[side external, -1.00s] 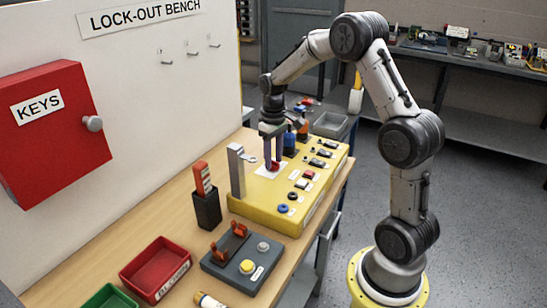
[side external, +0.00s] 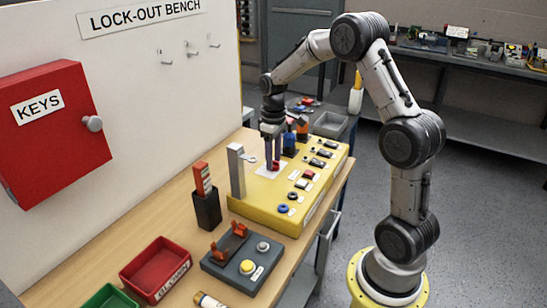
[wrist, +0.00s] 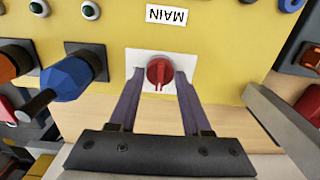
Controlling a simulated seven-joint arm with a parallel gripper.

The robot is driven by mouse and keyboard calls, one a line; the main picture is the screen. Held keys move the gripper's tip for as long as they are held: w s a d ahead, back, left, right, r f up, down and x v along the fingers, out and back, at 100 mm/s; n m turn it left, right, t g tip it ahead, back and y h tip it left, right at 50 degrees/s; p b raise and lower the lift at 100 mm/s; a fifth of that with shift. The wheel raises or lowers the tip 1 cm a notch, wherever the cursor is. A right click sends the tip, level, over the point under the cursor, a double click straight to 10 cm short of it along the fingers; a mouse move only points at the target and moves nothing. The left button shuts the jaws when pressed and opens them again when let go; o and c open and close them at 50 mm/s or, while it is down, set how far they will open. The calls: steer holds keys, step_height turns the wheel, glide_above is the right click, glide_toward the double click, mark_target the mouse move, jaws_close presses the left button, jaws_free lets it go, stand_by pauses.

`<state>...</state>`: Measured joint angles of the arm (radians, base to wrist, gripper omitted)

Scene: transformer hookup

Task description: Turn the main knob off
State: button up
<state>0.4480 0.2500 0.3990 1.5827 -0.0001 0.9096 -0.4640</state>
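The main knob (wrist: 160,73) is a red round knob with a raised bar, on a white plate (wrist: 133,59) of the yellow panel. In the wrist view its bar points up and down in the picture, and the MAIN label (wrist: 167,14) reads upside down above it. My gripper (wrist: 161,74) is down at the knob, one purple finger on each side. The fingertips meet its sides with no clear gap, so it looks shut on the knob. In the side view my gripper (side external: 271,167) stands upright over the panel, partly hiding the knob (side external: 275,169).
A grey metal post (side external: 236,172) stands on the panel left of my gripper. A blue-and-black switch (wrist: 70,78) is close to the left finger in the wrist view. A dark holder (side external: 207,208), a grey button box (side external: 241,262) and a red tray (side external: 130,272) are on the bench.

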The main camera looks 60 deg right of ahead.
steer(key=o, duration=0.3)
steer(key=shift+o, duration=0.2)
step_height(320, 180, up, 14)
stand_by(0.4)
steer(key=s+a+r+n+t, duration=0.1)
steer(key=s+a+r+t, duration=0.1)
steer(key=s+a+r, duration=0.4)
steer(key=s+a+r+n+t, duration=0.1)
steer(key=s+a+r, duration=0.25)
steer(key=a, duration=0.45)
steer(key=s+a+f+m+t, duration=0.1)
steer(key=s+a+f, duration=0.1)
steer(key=s+f, duration=0.2)
steer(key=s+a+f+m+t, duration=0.1)
steer(key=s+a+f, duration=0.1)
steer(key=s+f, duration=0.3)
steer(key=s, duration=0.3)
steer(key=shift+s+a+f+t, duration=0.25)
steer(key=shift+s+f+t, duration=0.05)
